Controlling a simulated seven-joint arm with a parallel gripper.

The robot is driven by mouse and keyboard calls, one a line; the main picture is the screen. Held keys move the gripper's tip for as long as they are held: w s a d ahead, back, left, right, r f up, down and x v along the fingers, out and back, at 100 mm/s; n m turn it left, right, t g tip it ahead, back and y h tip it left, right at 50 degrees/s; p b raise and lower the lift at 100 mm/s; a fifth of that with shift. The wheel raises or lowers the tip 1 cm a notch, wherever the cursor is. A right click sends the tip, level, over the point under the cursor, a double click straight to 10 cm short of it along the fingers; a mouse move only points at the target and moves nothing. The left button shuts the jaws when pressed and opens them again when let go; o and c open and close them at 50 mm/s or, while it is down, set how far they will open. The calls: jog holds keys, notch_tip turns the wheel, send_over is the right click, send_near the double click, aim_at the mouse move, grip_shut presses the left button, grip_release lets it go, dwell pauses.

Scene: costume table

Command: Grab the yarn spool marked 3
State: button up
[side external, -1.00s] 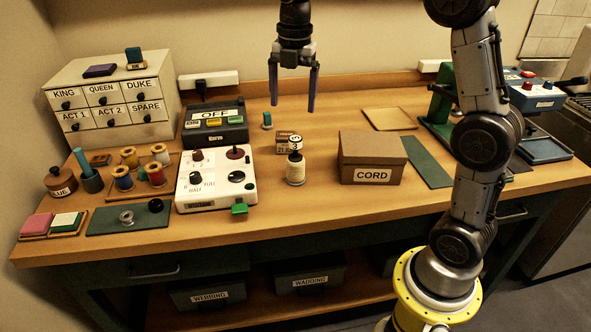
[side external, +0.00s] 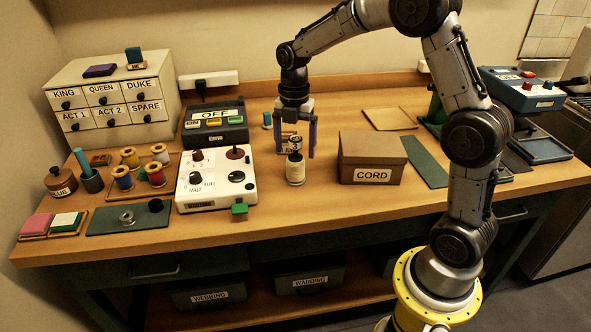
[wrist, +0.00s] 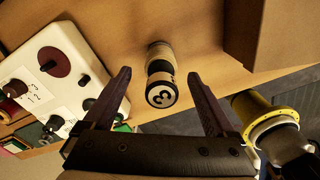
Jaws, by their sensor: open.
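The yarn spool marked 3 (side external: 295,170) stands upright on the table, cream-sided with a dark top bearing the 3. It also shows in the wrist view (wrist: 161,78), ahead of and between the fingers. My gripper (side external: 296,152) is open and empty. In the side external view it hangs just above and behind the spool, one finger on each side of its top. In the wrist view my gripper (wrist: 158,92) has its fingers wide apart with the spool between them in the picture. I see no finger touching it.
The white control box (side external: 216,178) stands close on the left of the spool, and the brown CORD box (side external: 372,158) stands to its right. Clear table lies in front of the spool.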

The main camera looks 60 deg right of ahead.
aim_at(295, 156)
jog(key=shift+s+f, duration=0.1)
jog(key=shift+f, duration=1.6)
jog(key=shift+r, duration=0.1)
grip_shut()
